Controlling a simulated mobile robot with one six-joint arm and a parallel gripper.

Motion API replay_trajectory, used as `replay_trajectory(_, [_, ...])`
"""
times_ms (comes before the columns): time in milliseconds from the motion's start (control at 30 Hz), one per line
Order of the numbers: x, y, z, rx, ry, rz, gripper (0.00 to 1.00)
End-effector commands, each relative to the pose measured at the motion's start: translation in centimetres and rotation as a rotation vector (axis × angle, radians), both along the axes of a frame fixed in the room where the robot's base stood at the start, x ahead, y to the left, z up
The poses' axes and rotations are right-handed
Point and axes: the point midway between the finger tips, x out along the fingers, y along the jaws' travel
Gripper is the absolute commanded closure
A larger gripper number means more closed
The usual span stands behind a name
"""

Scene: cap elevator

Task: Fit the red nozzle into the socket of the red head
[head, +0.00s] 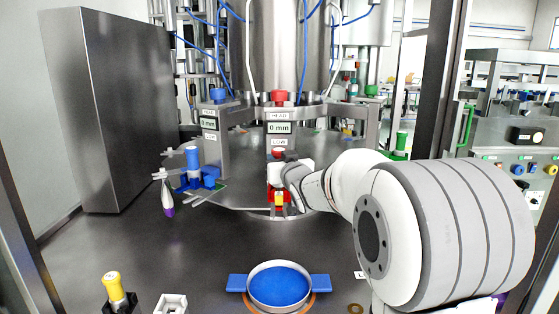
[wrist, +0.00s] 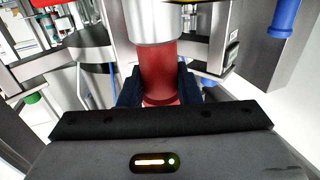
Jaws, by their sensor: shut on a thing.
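The red head (head: 279,115) is the middle station, with a red knob on top and a "0 mm" display. The red nozzle (wrist: 160,72) stands roughly upright between the dark fingers of my gripper (wrist: 158,88), which is shut on it. The nozzle's top meets or overlaps the lower rim of a silver cylinder (wrist: 155,22) in the wrist view; I cannot tell whether it is inside the socket. In the head view my gripper (head: 279,176) is under the red head. A red part (head: 277,153) shows just above it. The socket opening is hidden.
A blue nozzle (head: 193,158) stands in a blue holder at left, near a purple-tipped bottle (head: 168,200). A green one (head: 401,139) is behind my arm. A blue round dish (head: 280,286) and a yellow-capped piece (head: 112,284) are in front.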

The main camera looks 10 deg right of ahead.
Motion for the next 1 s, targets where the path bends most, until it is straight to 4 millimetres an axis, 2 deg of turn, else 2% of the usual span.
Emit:
replay_trajectory(800, [0.0, 0.0, -2.1, 0.0, -0.002, 0.0, 1.0])
replay_trajectory(833, [0.0, 0.0, -2.0, 0.0, -0.001, 0.0, 0.68])
replay_trajectory(1000, [0.0, 0.0, -2.0, 0.0, 0.0, 0.0, 0.54])
